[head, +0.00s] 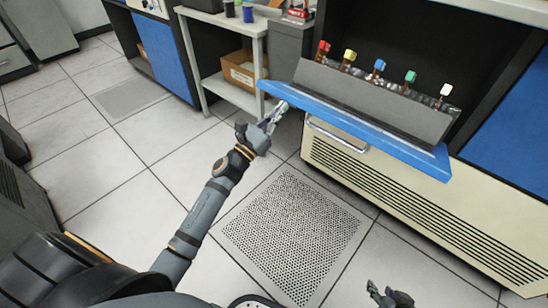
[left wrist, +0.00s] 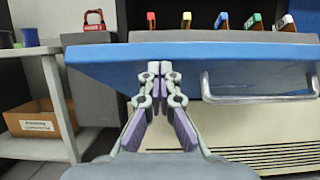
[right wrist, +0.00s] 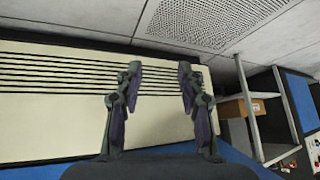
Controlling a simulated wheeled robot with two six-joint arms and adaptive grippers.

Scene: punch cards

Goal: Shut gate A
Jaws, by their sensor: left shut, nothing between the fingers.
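No label for gate A is readable. A row of levers with red (head: 322,48), yellow (head: 349,56), blue (head: 378,66), green (head: 410,78) and white (head: 446,90) tops stands behind a grey sloped panel (head: 370,98) on a blue ledge (head: 352,122). My left gripper (head: 277,110) is shut and empty near the ledge's left end. In the left wrist view its fingertips (left wrist: 160,70) overlap the ledge's front face (left wrist: 110,66); contact cannot be told. My right gripper (head: 387,292) is low over the floor; in the right wrist view it is open and empty (right wrist: 160,75).
A grey shelf unit (head: 205,55) with a cardboard box (head: 238,70) stands at left. The tiled floor and perforated plate (head: 290,235) are clear.

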